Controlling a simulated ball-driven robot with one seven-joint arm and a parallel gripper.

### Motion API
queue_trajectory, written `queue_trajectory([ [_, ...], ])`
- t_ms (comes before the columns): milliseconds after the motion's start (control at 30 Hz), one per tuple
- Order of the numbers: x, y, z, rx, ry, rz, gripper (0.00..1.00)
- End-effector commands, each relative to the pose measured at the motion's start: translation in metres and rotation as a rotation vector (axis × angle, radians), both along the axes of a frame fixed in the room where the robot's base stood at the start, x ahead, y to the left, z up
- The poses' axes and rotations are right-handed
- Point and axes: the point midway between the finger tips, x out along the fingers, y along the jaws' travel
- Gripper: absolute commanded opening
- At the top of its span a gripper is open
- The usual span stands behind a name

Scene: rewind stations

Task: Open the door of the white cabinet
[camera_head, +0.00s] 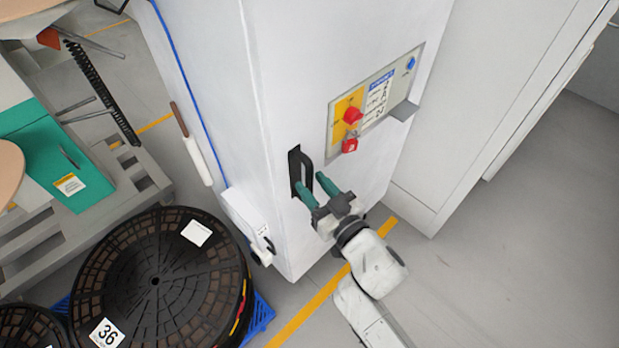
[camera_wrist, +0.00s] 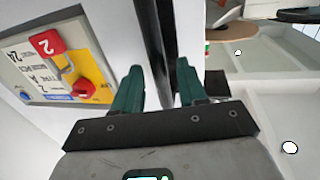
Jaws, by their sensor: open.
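The white cabinet (camera_head: 290,75) stands tall in the middle of the head view, and its door looks closed. A black upright handle (camera_head: 295,165) is on its front near the left edge. My gripper (camera_head: 311,181) is at the handle's lower part, its green fingers apart and pointing at the cabinet. In the wrist view, the black handle bar (camera_wrist: 152,35) runs between the two open fingers of my gripper (camera_wrist: 159,72). Whether either finger touches the bar cannot be told.
Black round reels (camera_head: 155,285) lie at lower left. A white box (camera_head: 245,222) is on the cabinet's left side. Grey floor (camera_head: 520,230) is clear at right.

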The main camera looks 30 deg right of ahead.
Motion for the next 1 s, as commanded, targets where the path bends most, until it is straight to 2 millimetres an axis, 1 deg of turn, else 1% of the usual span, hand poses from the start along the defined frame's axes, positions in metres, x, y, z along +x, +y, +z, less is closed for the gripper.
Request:
queue_trajectory([
  [33, 0.007, 0.001, 0.001, 0.000, 0.000, 0.000, 0.42],
  [100, 0.013, 0.001, 0.000, 0.001, 0.000, 0.000, 0.42],
  [200, 0.019, 0.002, 0.000, 0.001, 0.000, 0.000, 0.42],
  [533, 0.022, 0.002, -0.001, 0.001, 0.001, -0.001, 0.42],
  [567, 0.022, 0.002, -0.001, 0.001, 0.001, -0.001, 0.40],
  [900, 0.021, 0.002, 0.000, 0.001, 0.001, -0.001, 0.07],
  [967, 0.021, 0.002, 0.000, 0.001, 0.001, -0.001, 0.01],
  [1000, 0.021, 0.002, 0.000, 0.001, 0.001, -0.001, 0.00],
])
